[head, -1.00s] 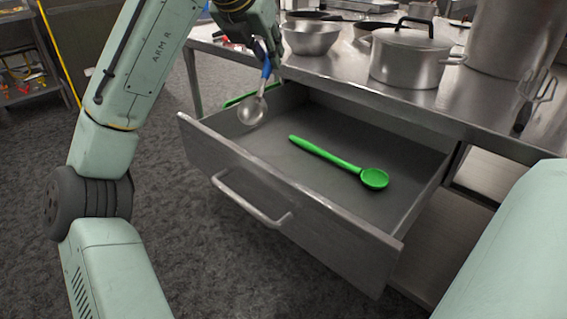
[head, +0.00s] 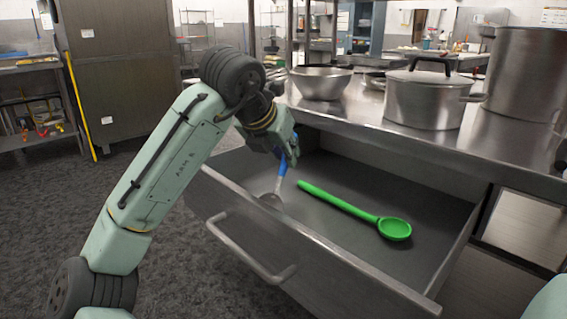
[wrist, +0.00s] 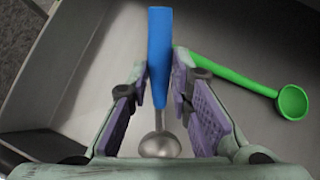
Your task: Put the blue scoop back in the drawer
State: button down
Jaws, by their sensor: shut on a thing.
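The blue scoop has a blue handle (head: 282,166) and a metal bowl (head: 271,201). My gripper (head: 284,150) is shut on the blue handle, over the left part of the open drawer (head: 330,262). The scoop hangs bowl down, slightly tilted, inside the drawer walls; I cannot tell whether the bowl touches the drawer floor. In the wrist view, the blue handle (wrist: 159,55) stands between the purple finger pads and the metal bowl (wrist: 160,145) shows beyond them.
A green spoon (head: 345,206) lies on the drawer floor to the right of the scoop. A metal bowl (head: 321,83) and a lidded pot (head: 424,98) stand on the counter above. The drawer's right part has free floor.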

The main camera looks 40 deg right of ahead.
jog(key=shift+f, duration=0.75)
jog(key=shift+f, duration=0.1)
jog(key=c, duration=1.5)
grip_release()
jog(key=shift+o, duration=0.2)
jog(key=shift+a+r, duration=0.2)
jog(key=shift+r, duration=0.2)
jog(key=p+v, duration=0.1)
jog(key=v, duration=1)
jog(key=shift+s+a, duration=0.15)
